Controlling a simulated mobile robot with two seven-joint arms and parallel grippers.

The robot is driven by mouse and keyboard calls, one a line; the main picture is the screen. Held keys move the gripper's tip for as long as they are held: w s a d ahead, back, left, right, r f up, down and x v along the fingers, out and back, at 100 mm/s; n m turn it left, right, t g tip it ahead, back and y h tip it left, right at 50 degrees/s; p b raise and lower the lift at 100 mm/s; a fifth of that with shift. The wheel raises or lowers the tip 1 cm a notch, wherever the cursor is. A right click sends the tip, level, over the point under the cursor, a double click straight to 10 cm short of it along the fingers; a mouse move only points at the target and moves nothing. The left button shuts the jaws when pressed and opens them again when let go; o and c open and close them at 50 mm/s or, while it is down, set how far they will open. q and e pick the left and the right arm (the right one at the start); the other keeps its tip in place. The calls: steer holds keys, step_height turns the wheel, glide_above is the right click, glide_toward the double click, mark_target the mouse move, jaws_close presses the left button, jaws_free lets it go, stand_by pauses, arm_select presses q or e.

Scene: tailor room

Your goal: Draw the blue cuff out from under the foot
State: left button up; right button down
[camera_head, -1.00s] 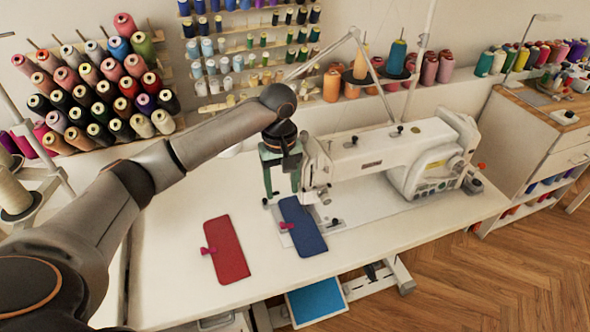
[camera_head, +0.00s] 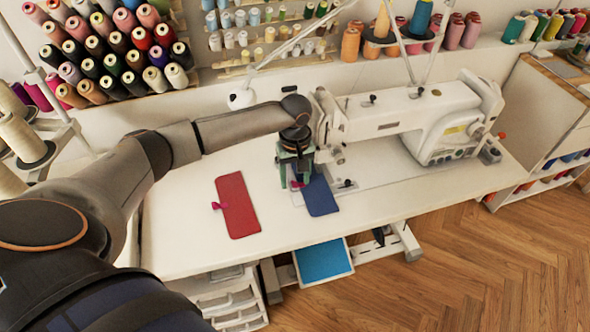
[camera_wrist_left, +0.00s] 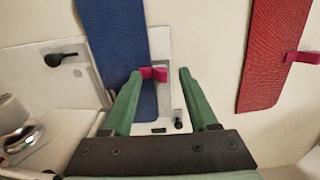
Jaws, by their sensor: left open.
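The blue cuff (camera_head: 322,196) lies flat on the white sewing table, its far end by the sewing machine's needle end. It also shows in the left wrist view (camera_wrist_left: 120,45), with a pink tab (camera_wrist_left: 153,73) sticking out from its side edge. My left gripper (camera_head: 297,184) points down at this edge of the cuff. In the left wrist view its green fingers (camera_wrist_left: 160,74) are apart, with the pink tab between the tips, close to the left finger. The foot is hidden behind my gripper in the head view. My right gripper is not in view.
A red cuff (camera_head: 238,205) with its own pink tab lies left of my gripper. The white sewing machine (camera_head: 410,115) stands close on the right. Racks of thread spools line the wall behind. The table (camera_head: 180,225) is bare at its left and front.

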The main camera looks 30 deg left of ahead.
arm_select(q)
steer(key=shift+f, duration=0.1)
jaws_close()
stand_by(0.5)
